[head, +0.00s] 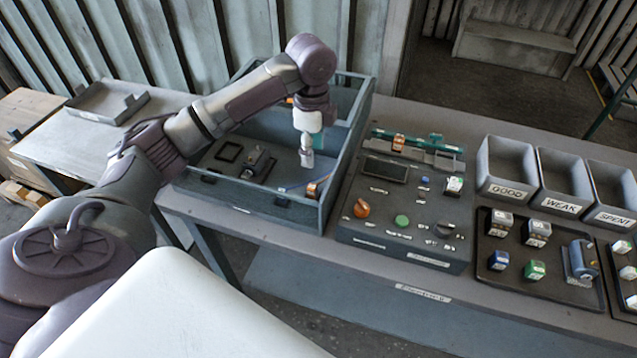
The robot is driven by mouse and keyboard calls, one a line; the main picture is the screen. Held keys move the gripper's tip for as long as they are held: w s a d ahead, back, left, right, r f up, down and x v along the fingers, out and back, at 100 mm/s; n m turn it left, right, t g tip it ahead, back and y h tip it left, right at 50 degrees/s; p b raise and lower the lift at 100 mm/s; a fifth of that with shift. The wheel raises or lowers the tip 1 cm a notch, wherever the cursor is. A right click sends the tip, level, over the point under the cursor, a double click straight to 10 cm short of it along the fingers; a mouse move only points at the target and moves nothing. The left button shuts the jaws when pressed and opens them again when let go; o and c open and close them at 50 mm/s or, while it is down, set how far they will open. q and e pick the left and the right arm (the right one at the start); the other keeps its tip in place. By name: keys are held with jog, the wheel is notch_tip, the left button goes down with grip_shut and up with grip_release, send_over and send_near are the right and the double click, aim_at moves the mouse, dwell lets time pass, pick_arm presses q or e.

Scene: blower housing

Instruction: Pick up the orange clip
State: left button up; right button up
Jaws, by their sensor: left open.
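My left gripper (307,161) points down inside the grey-blue walled tray (262,208), near its right side. It is open, and no held object shows between its fingers. A small orange piece (313,189) that looks like a clip is at the tray's front right corner, just in front of the gripper and apart from it. A similar orange-brown piece (398,142) sits at the back of the control panel. Another orange bit (290,100) shows behind my arm, mostly hidden. I cannot tell for sure which is the orange clip. My right gripper is not in view.
The tray also holds a black square frame (229,152) and a dark block (258,164). Bins marked GOOD (508,190), WEAK and SPENT stand farther right.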

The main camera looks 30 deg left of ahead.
pick_arm(q)
send_over(312, 186)
jog(key=s, duration=0.1)
jog(key=f, duration=0.4)
jog(key=shift+d+f+p, duration=0.2)
jog(key=shift+f+p, duration=0.1)
jog(key=shift+p, duration=0.1)
jog(key=f, duration=0.1)
jog(key=f+p, duration=0.1)
jog(key=f, duration=0.2)
jog(key=shift+w+a+f+p, duration=0.15)
jog(key=shift+w+p, duration=0.15)
jog(key=shift+w, duration=0.05)
notch_tip(312, 186, down, 2)
jog(key=shift+f, duration=0.2)
jog(key=shift+f+p, duration=0.25)
jog(key=shift+p, duration=0.05)
jog(key=shift+f, duration=0.1)
jog(key=shift+c, duration=0.3)
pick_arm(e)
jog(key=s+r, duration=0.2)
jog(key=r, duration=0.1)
pick_arm(q)
jog(key=c, duration=0.9)
